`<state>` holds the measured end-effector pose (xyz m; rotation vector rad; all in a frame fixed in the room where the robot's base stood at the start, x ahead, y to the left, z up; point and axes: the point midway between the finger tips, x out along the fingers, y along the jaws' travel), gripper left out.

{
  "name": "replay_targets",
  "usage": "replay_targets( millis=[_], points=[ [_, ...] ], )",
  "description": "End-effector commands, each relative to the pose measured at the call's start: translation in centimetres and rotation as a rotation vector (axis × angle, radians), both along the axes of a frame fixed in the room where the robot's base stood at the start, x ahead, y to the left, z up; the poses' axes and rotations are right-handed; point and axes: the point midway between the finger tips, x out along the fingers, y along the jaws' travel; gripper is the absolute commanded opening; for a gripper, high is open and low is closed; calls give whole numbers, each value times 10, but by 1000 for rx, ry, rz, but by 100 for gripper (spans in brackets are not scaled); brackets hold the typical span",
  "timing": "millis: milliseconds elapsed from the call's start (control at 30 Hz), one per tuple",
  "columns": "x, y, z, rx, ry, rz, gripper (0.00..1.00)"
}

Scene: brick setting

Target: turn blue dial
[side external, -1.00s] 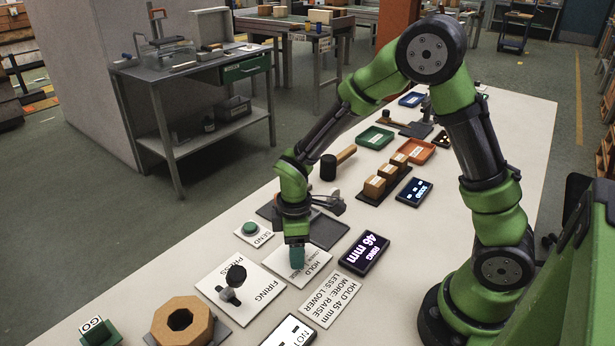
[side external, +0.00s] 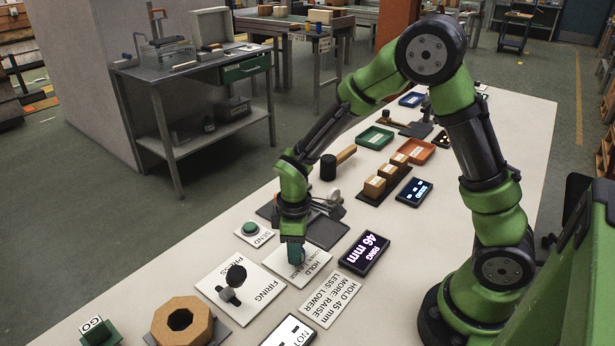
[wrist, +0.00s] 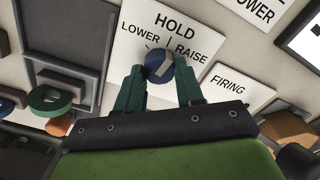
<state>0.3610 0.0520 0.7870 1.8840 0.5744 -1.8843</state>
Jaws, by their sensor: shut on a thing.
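The blue dial (wrist: 154,63) sits on a white HOLD plate (wrist: 128,42) with LOWER and RAISE printed on it. A grey bar crosses the dial, slanting toward the RAISE side in the wrist view. My gripper (wrist: 159,72) has its two green fingers on either side of the dial and is shut on it. In the side view my gripper (side external: 295,255) points down onto the HOLD plate (side external: 316,259) and hides the dial. A dark display (side external: 364,253) beside the plate reads RING 46 mm.
A card (side external: 325,299) reads HOLD 45 mm, MORE: RAISE, LESS: LOWER. The FIRING plate (side external: 258,291) with a black-knobbed lever (side external: 232,283) stands close by. A green SEND button (side external: 250,228) and a wooden octagonal ring (side external: 181,325) are also near.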

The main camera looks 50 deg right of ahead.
Motion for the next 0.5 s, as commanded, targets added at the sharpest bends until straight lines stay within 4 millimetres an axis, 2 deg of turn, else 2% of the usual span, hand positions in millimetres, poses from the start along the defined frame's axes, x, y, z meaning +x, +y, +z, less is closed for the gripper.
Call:
replay_targets(
  millis=[500],
  points=[
    [1,-1,1,1,0,-483,6]
  ],
)
